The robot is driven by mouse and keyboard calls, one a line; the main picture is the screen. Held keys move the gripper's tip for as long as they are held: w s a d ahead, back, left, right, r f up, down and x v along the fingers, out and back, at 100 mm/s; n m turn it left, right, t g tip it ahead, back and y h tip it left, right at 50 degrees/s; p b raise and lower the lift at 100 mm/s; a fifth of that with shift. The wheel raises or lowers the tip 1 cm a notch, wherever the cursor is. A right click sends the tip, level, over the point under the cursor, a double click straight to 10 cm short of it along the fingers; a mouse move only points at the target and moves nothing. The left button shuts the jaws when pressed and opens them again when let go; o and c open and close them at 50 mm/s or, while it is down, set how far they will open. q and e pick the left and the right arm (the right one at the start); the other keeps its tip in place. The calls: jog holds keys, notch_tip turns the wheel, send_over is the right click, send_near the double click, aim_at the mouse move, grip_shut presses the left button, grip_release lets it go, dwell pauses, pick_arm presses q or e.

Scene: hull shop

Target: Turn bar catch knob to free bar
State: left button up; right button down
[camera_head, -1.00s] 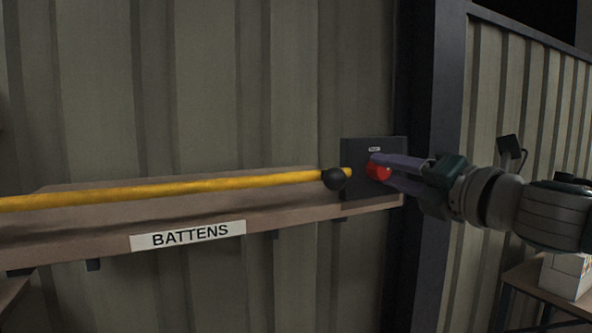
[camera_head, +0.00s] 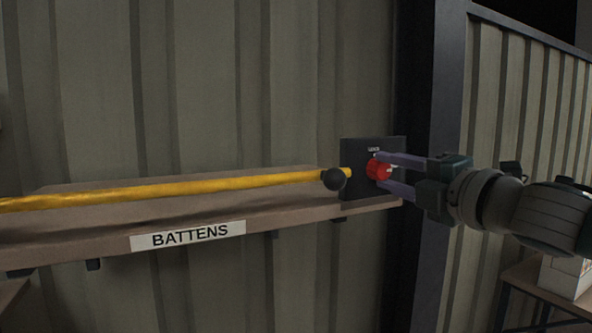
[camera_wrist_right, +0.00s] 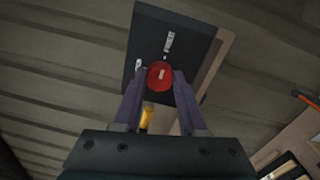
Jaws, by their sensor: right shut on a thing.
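The red catch knob (camera_head: 378,170) sits on a dark plate (camera_head: 360,188) at the right end of the shelf. The yellow bar (camera_head: 180,188) runs across the front of the shelf, and its right end with a black ball (camera_head: 334,179) lies beside the plate. My right gripper (camera_head: 384,172) is shut on the knob, one finger above and one below it. In the right wrist view the knob (camera_wrist_right: 160,75) sits between the two fingertips, with a pale mark on its face. A short piece of the yellow bar (camera_wrist_right: 147,117) shows between the fingers. My left gripper is not in view.
The shelf (camera_head: 290,217) carries a white BATTENS label (camera_head: 188,235) on its front edge. A dark post (camera_head: 436,100) stands just right of the plate, behind my right gripper. A bench with a white box (camera_head: 566,276) is at the lower right.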

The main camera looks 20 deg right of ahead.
jog(key=shift+c, duration=2.3)
grip_release()
jog(key=shift+s+f+b, duration=0.15)
jog(key=shift+s+b, duration=0.15)
jog(key=shift+s, duration=0.15)
jog(key=s+b, duration=0.4)
jog(key=s, duration=0.5)
jog(key=shift+d, duration=0.35)
